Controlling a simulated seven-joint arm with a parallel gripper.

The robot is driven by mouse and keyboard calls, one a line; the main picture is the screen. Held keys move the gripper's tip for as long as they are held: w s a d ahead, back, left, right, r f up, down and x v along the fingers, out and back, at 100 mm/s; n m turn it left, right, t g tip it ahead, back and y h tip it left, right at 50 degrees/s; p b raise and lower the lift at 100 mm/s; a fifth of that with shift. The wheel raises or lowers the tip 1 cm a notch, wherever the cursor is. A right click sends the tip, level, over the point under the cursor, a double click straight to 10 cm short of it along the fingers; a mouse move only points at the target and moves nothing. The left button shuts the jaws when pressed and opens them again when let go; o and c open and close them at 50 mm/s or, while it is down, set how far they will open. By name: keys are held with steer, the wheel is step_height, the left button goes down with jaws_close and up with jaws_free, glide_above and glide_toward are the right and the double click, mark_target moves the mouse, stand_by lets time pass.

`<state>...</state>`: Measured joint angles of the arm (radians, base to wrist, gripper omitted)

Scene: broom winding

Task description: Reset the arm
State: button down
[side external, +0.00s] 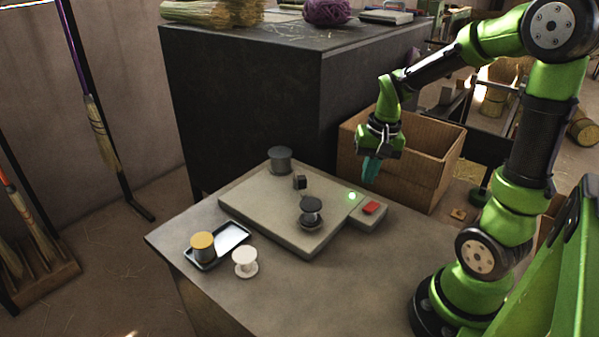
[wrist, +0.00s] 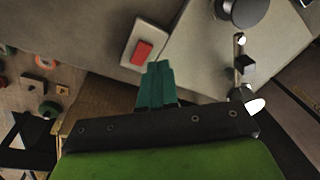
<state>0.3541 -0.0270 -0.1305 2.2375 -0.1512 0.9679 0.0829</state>
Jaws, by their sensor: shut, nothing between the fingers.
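My gripper (side external: 371,170) hangs in the air with its teal fingers pointing down, above the far right of the table near the red button. It is shut and empty. In the wrist view the teal fingers (wrist: 158,72) are pressed together. A grey plate-like machine base (side external: 277,224) lies on the table. It carries a dark cylinder (side external: 279,160), a small dark block (side external: 299,182) and a dark spool-like part (side external: 311,212). A small box with a red button (side external: 371,208) adjoins its right side, and a green light (side external: 352,196) glows beside it.
A yellow-topped spool (side external: 203,246) stands on a small tray (side external: 233,236) at the table's left. A white spool (side external: 245,262) stands beside the tray. A cardboard box (side external: 432,166) and a tall dark cabinet (side external: 245,100) stand behind the table. The table's front right is clear.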

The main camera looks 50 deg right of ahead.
steer(key=s+a+r+n+t, duration=0.2)
steer(key=a+r, duration=0.3)
steer(key=a, duration=0.3)
steer(key=s+a+r+n+t+y, duration=0.1)
steer(key=s+a+r+n+t, duration=0.1)
steer(key=a+r, duration=0.4)
steer(key=shift+a+n+t+y, duration=0.3)
steer(key=shift+a+n+t, duration=0.5)
steer(key=shift+a+n, duration=0.3)
